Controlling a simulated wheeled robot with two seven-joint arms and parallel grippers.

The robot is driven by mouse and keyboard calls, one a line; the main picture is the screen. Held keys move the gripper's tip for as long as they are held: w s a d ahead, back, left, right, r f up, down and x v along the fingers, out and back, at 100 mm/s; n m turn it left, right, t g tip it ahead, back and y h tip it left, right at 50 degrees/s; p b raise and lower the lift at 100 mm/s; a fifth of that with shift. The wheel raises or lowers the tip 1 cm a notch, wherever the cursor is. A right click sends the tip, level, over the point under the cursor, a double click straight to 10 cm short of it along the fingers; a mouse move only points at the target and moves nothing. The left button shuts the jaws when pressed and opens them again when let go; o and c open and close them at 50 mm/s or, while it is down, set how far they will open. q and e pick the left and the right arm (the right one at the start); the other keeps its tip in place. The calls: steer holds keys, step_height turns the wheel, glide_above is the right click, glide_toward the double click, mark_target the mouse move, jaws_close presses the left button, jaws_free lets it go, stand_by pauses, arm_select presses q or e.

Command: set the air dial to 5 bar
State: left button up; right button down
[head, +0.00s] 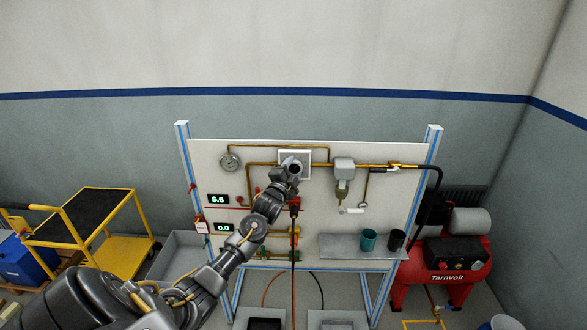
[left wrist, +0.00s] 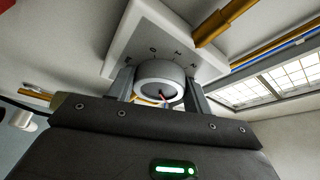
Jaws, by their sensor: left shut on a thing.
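The air dial (left wrist: 158,72) is a round grey knob with a red mark on its face, on a square white plate (left wrist: 130,40) with small marks around the knob. In the head view the plate (head: 303,156) is on the upper middle of the panel, and my gripper mostly hides the dial. My left gripper (head: 291,168) is shut on the dial; in the left wrist view its fingers (left wrist: 160,88) are on both sides of the knob. The upper green display (head: 218,199) seems to read 5.6; the lower one (head: 224,227) is too small to read surely. My right gripper is out of view.
A round gauge (head: 230,162) and brass pipes are on the panel (head: 395,215). A grey filter unit (head: 344,172) is right of the dial. A shelf (head: 345,248) holds a teal cup (head: 368,240) and a dark cup (head: 397,239). A red compressor (head: 445,285) stands at right, a yellow cart (head: 125,255) at left.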

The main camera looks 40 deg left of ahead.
arm_select(q)
steer(key=o, duration=1)
steer(key=shift+s+f, duration=0.15)
steer(key=shift+s, duration=0.05)
steer(key=b+v, duration=0.4)
steer(key=v, duration=0.6)
steer(key=shift+s+d, duration=0.15)
steer(key=shift+s, duration=0.05)
